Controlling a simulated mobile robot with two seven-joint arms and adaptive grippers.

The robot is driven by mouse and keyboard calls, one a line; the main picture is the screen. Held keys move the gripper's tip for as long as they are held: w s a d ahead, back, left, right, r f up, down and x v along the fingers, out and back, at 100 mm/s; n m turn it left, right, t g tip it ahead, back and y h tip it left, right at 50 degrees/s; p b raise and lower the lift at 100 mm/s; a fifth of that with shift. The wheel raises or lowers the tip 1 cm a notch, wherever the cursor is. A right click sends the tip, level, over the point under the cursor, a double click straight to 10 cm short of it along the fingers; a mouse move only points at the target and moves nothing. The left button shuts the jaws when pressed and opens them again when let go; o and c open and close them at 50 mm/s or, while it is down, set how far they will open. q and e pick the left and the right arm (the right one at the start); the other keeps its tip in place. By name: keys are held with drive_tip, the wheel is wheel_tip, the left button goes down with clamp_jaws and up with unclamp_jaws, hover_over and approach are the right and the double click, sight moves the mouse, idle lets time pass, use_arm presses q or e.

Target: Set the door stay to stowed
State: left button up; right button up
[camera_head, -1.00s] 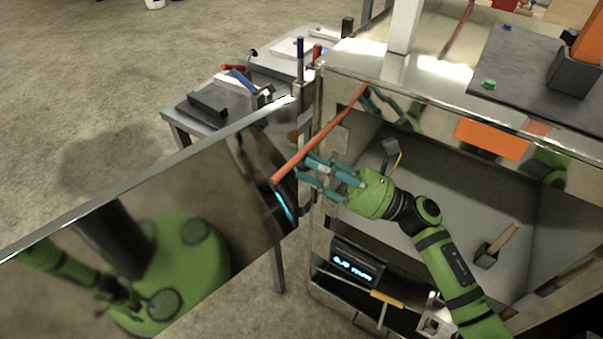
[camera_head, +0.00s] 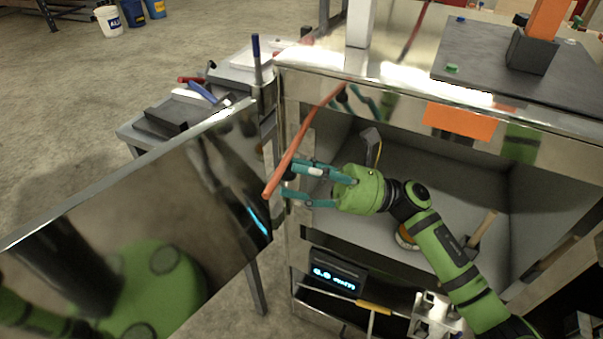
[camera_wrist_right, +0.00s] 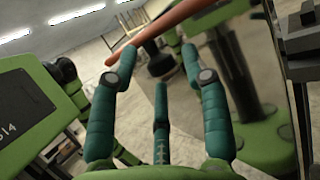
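The door stay is an orange-red rod (camera_head: 291,150) in the head view. It slants from the upper front edge of the metal cabinet down to its free-looking lower end by the open door (camera_head: 165,190). My right gripper (camera_head: 287,180) is just right of the rod's lower part, its fingers spread and pointing left. In the right wrist view the rod (camera_wrist_right: 165,26) crosses beyond the spread fingers of the gripper (camera_wrist_right: 158,58), close to the left fingertip; I cannot tell if they touch. My left gripper is not in view; green shapes in the door are reflections.
The cabinet interior (camera_head: 440,190) holds a hammer-like tool (camera_head: 482,230). A display (camera_head: 337,277) and a yellow-handled tool (camera_head: 373,307) sit below the opening. A side table with tools (camera_head: 190,105) stands behind the door. A dark mat (camera_head: 480,72) lies on top.

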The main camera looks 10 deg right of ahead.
drive_tip(key=v, duration=1.2)
